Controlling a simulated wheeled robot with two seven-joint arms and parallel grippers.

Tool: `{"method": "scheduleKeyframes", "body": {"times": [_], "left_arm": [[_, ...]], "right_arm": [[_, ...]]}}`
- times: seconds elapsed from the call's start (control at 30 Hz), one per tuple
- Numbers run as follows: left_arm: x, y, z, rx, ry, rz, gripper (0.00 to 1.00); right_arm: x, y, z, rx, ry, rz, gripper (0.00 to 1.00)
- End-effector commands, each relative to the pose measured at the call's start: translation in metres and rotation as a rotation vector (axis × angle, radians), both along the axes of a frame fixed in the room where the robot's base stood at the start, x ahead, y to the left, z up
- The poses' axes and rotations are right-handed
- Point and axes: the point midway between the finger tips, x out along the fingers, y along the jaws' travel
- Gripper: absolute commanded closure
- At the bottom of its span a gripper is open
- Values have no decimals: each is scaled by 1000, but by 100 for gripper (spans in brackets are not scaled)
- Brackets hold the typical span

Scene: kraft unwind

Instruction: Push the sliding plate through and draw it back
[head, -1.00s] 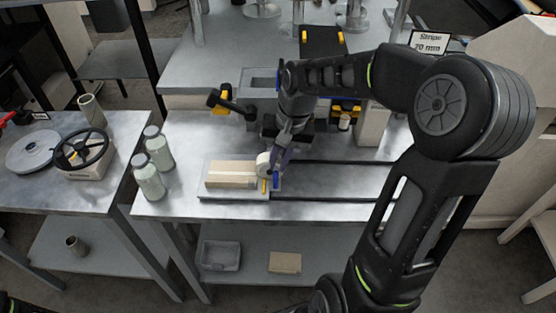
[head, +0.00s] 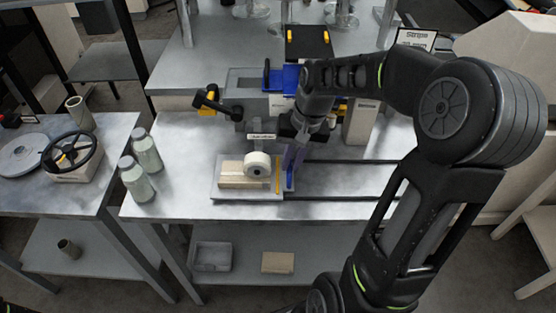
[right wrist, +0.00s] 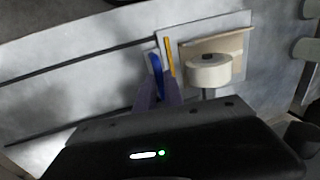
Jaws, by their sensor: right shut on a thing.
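The sliding plate (head: 222,192) is a flat grey plate on two dark rails on the metal table, carrying a pale wooden block (head: 232,180). A yellow strip (head: 278,178) and an upright blue handle (head: 290,178) are at its right end. A white roller (head: 257,162) is over the block; whether they touch is unclear. My right gripper (head: 294,158) is shut on the blue handle, which shows between its fingers in the right wrist view (right wrist: 156,63). The roller also shows there (right wrist: 208,70). My left gripper is out of view.
The rails (head: 350,196) run on to the right, clear of objects. Two jars (head: 146,152) stand at the table's left edge. A black knobbed lever (head: 212,100) sticks out behind the plate. A side table on the left holds a black handwheel (head: 72,152).

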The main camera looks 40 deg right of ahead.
Motion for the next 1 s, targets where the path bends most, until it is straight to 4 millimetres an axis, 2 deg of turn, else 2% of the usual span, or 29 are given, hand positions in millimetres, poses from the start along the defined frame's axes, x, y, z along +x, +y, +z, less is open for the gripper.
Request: {"method": "scheduleKeyframes", "body": {"times": [0.6,0.8,1.0], "left_arm": [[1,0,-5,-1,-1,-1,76],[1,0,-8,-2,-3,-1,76],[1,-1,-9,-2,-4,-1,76]], "right_arm": [[-99,-131,0,-3,-1,-7,100],[-122,-161,0,-3,-1,-4,100],[-133,-177,0,-2,-3,-3,100]]}}
